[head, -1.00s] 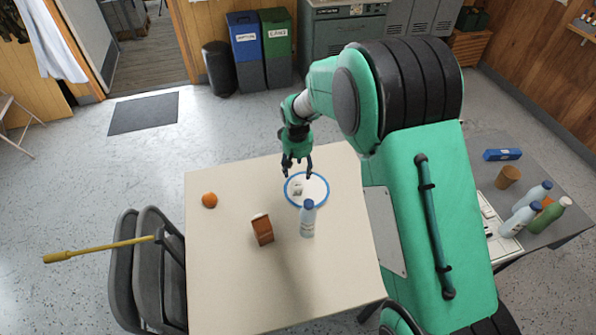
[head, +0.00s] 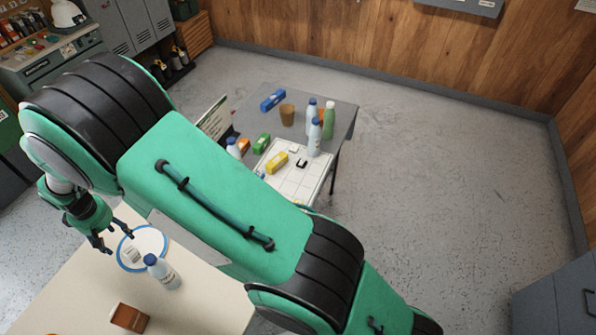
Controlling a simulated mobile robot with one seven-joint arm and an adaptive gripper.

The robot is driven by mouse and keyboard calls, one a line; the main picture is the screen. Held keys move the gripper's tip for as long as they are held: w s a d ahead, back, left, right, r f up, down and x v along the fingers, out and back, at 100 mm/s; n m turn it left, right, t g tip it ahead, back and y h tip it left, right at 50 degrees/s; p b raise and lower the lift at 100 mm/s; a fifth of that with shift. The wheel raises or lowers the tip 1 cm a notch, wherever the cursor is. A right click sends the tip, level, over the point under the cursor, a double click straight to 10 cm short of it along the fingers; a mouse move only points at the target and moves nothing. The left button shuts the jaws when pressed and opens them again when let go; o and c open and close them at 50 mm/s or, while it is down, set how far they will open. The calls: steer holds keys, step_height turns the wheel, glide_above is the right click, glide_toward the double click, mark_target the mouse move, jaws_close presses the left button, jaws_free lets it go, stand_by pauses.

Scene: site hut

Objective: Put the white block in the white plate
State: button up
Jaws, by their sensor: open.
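The white plate (head: 153,240) with a blue rim lies on the cream table at the lower left of the head view. A small whitish item (head: 131,256) with grey marks lies on the plate's left part; it looks like the white block, but it is too small to be sure. My gripper (head: 120,244) is open, fingers pointing down, over the plate's left side near this item. I cannot tell whether a finger touches the plate. Another small white piece (head: 294,149) lies on the white board on the grey table.
Floor at right is clear.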

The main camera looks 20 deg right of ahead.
steer(key=s+d+r+m+t, duration=0.15)
steer(key=d+r+m, duration=0.35)
steer(key=d+r, duration=2.6)
steer(key=s+d+r+m+t, duration=0.1)
steer(key=s+d+r, duration=0.2)
steer(key=s+d, duration=0.45)
steer(key=s+d+r+m+t, duration=0.15)
steer(key=s+d+r, duration=0.25)
steer(key=d, duration=0.6)
steer(key=s+d+m, duration=0.1)
steer(key=s+d, duration=0.3)
steer(key=s, duration=0.3)
steer(key=s+d+m, duration=0.2)
steer(key=s+d, duration=0.3)
steer(key=s, duration=0.3)
steer(key=shift+d+f+t+h, duration=0.25)
steer(key=shift+f+t+h, duration=0.05)
steer(key=shift+f, duration=0.15)
